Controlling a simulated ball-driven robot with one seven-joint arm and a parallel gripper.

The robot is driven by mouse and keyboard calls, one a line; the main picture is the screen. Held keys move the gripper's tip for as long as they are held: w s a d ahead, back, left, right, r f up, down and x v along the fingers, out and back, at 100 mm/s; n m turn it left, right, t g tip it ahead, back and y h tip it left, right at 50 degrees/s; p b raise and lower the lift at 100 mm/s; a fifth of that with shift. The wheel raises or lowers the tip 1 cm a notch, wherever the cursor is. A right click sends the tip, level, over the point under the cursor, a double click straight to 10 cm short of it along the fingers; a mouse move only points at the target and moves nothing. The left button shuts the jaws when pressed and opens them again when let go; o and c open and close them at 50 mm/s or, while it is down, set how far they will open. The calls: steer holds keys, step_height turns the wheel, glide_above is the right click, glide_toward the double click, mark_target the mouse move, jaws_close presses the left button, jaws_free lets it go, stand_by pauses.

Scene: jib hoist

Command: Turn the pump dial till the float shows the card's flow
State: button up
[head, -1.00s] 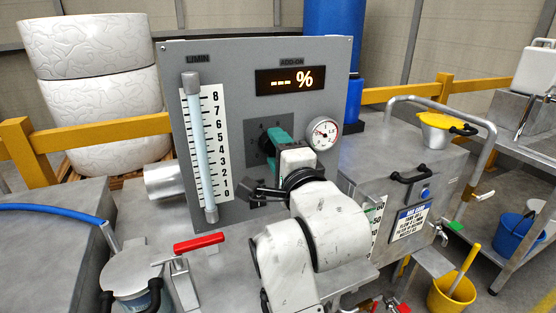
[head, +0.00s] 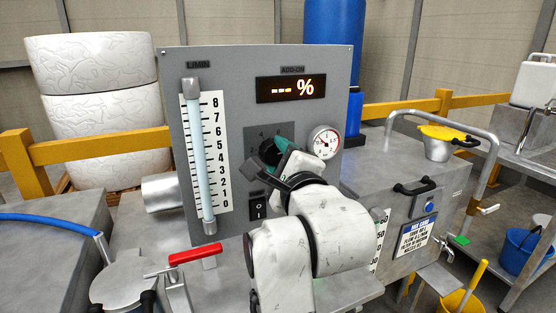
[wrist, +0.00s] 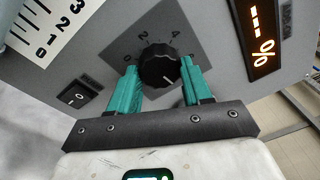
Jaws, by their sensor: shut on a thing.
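The black pump dial (wrist: 158,66) sits on a dark numbered plate on the grey panel (head: 345,75). My gripper (wrist: 158,68) has its teal fingers on either side of the dial, shut on it; in the head view the gripper (head: 273,154) hides most of the dial. A white mark on the knob points toward the lower right in the wrist view. The flow tube (head: 202,155) stands upright beside a scale (head: 220,150) of 0 to 8; I cannot make out a float. The display (head: 292,88) reads "--- %". A blue-headed card (head: 415,232) on the tank is too small to read.
A black rocker switch (head: 258,208) is just below the dial. A round gauge (head: 325,142) is to its right. A red-handled valve (head: 195,250) stands in front of the panel. The metal tank (head: 400,165) is close on the right.

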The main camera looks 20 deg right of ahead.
steer(key=o, duration=1.1)
steer(key=shift+c, duration=0.2)
steer(key=s, duration=1)
steer(key=shift+s+a+f, duration=0.2)
steer(key=shift+s+a, duration=0.15)
steer(key=shift+a, duration=0.05)
